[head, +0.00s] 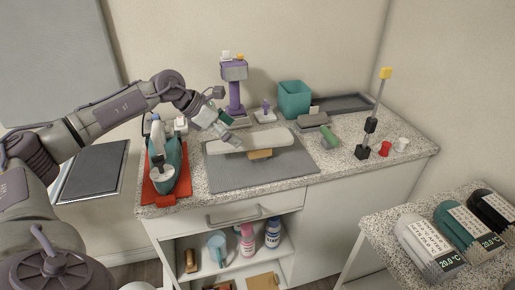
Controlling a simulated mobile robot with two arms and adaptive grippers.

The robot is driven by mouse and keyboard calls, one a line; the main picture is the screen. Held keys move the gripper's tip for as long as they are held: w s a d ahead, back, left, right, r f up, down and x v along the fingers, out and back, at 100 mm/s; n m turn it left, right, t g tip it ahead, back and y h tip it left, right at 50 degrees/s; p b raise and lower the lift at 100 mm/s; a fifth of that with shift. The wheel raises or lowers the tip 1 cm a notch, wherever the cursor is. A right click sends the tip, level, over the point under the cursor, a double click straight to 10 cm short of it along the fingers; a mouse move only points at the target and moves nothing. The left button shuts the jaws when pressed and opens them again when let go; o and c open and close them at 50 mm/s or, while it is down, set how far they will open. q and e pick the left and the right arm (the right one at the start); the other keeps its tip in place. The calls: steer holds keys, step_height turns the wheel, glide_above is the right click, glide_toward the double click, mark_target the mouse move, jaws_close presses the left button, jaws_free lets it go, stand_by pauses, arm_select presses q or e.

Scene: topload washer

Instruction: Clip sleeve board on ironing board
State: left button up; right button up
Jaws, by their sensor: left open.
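The pale, long sleeve board (272,140), with rounded ends, lies across the far part of a grey flat pad (230,177) on the countertop; the pad looks like the ironing board. A light wooden block (260,154) shows at the sleeve board's near edge. I cannot tell whether it is clipped. My left gripper (232,140) is open, reaching in from the left with its fingertips at the sleeve board's left part. I cannot tell whether they touch it. My right gripper is not in view.
A teal iron (166,165) stands on a red mat (150,192) at left. Behind the pad are a purple stand (235,95) and a teal bin (294,98).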

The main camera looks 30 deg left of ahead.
mark_target(252, 139)
arm_select(q)
steer(key=x, duration=0.4)
steer(key=shift+w+d+p, duration=0.1)
steer(key=shift+w+p, duration=0.05)
steer(key=shift+p, duration=0.15)
steer(key=shift+w+d+f, duration=0.15)
steer(key=shift+w+d, duration=0.05)
steer(key=p+x, duration=0.1)
steer(key=x, duration=0.3)
steer(key=shift+w+f+p, duration=0.2)
steer(key=shift+w+p, duration=0.15)
steer(key=shift+w, duration=0.1)
steer(key=shift+a, duration=0.1)
steer(key=shift+s, duration=0.1)
steer(key=c, duration=1.6)
steer(key=shift+r, duration=0.15)
steer(key=shift+c, duration=0.3)
steer(key=shift+r, duration=0.1)
